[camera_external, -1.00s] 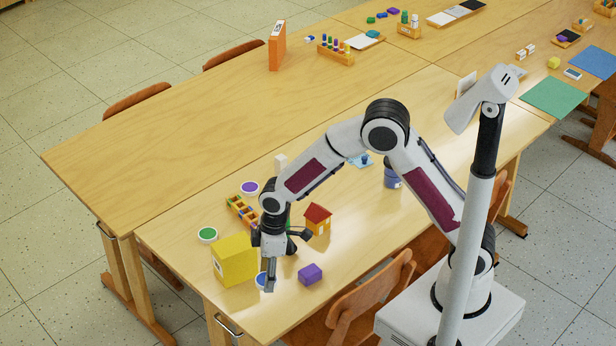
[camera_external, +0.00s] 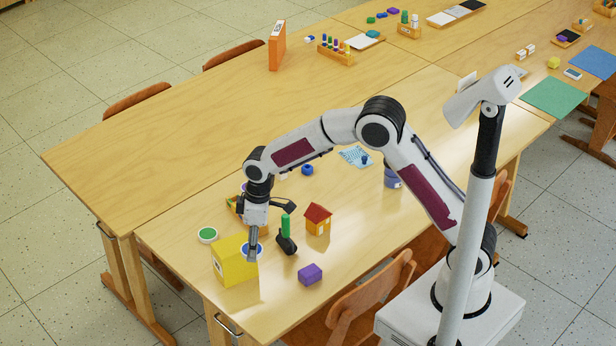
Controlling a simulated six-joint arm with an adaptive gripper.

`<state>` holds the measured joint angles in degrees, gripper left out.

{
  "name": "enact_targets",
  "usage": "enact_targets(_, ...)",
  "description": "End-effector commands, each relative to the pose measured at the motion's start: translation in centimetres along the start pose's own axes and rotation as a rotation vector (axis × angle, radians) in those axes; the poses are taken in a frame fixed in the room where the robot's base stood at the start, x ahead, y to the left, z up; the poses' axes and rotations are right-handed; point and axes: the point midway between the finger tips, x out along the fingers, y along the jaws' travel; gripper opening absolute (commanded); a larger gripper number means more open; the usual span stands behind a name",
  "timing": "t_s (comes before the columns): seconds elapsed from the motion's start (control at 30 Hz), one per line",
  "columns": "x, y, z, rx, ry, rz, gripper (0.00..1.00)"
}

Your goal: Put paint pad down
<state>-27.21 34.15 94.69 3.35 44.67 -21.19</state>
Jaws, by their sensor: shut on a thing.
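The paint pad (camera_external: 259,249) is a round blue disc with a pale rim. My gripper (camera_external: 252,256) is shut on it, with a grey finger crossing in front of the disc and hiding part of it. The pad overlaps the right upper part of the yellow box (camera_external: 230,266) in the picture. I cannot tell whether it touches the box or is held above it.
A green cylinder (camera_external: 286,225), a small red-roofed house (camera_external: 318,219) and a purple block (camera_external: 310,273) stand to the right. A wooden tray (camera_external: 236,205) is partly hidden behind my gripper.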

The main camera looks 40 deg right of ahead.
Motion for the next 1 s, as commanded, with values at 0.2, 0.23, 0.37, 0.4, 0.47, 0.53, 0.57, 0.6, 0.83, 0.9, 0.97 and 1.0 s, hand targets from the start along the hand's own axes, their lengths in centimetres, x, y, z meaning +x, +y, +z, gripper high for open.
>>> enact_targets(0.2,-1.9,3.6,-1.3,0.079,0.002,0.011,0.18)
enact_targets(0.23,-2.1,3.9,-1.4,0.086,0.002,0.013,0.18)
enact_targets(0.37,-2.7,5.0,-1.7,0.111,0.000,0.016,0.18)
enact_targets(0.4,-2.8,5.2,-1.7,0.116,0.000,0.017,0.18)
enact_targets(0.47,-3.0,5.3,-1.8,0.120,0.000,0.018,0.18)
enact_targets(0.53,-3.0,5.4,-1.8,0.122,0.000,0.018,0.18)
enact_targets(0.57,-3.0,5.4,-1.8,0.123,0.000,0.018,0.18)
enact_targets(0.6,-3.0,5.4,-1.8,0.122,0.000,0.018,0.18)
enact_targets(0.83,-3.0,5.4,-1.8,0.122,0.000,0.018,0.18)
enact_targets(0.9,-2.9,5.4,-1.8,0.122,0.000,0.018,0.18)
enact_targets(0.97,-2.6,5.4,-1.8,0.121,-0.001,0.017,0.18)
enact_targets(1.0,-2.4,5.4,-1.7,0.121,-0.001,0.017,0.18)
